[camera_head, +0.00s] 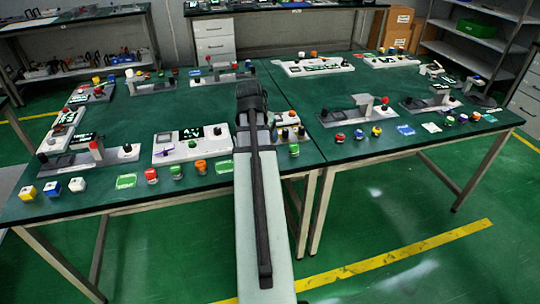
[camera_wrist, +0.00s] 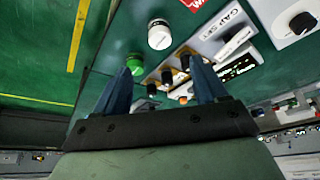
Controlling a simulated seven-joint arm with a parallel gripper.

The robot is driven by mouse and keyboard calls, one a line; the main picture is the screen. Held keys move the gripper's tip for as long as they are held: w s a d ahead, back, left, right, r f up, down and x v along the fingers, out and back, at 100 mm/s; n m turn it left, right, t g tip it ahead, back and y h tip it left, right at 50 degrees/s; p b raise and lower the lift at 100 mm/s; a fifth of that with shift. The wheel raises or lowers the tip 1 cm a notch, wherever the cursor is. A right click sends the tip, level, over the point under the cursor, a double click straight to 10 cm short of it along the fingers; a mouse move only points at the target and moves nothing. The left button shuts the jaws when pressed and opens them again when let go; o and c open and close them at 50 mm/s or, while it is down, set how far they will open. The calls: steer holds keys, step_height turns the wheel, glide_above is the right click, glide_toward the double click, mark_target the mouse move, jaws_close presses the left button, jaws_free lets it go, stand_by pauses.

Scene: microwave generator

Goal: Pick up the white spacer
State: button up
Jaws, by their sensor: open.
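In the wrist view, a small white round piece (camera_wrist: 159,34) stands on the green tabletop, just beyond my fingertips; it looks like the white spacer. My gripper (camera_wrist: 161,67) is open, its two dark blue fingers spread apart with nothing held between them. The white piece is apart from both fingers. In the head view, my arm covers the table's middle front, and I cannot make out this white piece or my fingertips there. A white-topped block (camera_head: 77,185) lies at the table's left front, beside other coloured blocks.
A green knob (camera_wrist: 135,63) is near the left finger. A row of dark knobs on a panel (camera_wrist: 182,66) lies between the fingers. A white labelled panel (camera_wrist: 228,30) is at the right. Red (camera_head: 151,175) and orange (camera_head: 201,167) buttons line the front edge.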

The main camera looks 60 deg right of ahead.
steer(key=shift+x, duration=6.15)
steer(key=shift+a, duration=0.1)
steer(key=c, duration=1.3)
steer(key=shift+o, duration=0.2)
steer(key=shift+r, duration=0.1)
step_height(320, 180, up, 10)
steer(key=shift+f, duration=0.1)
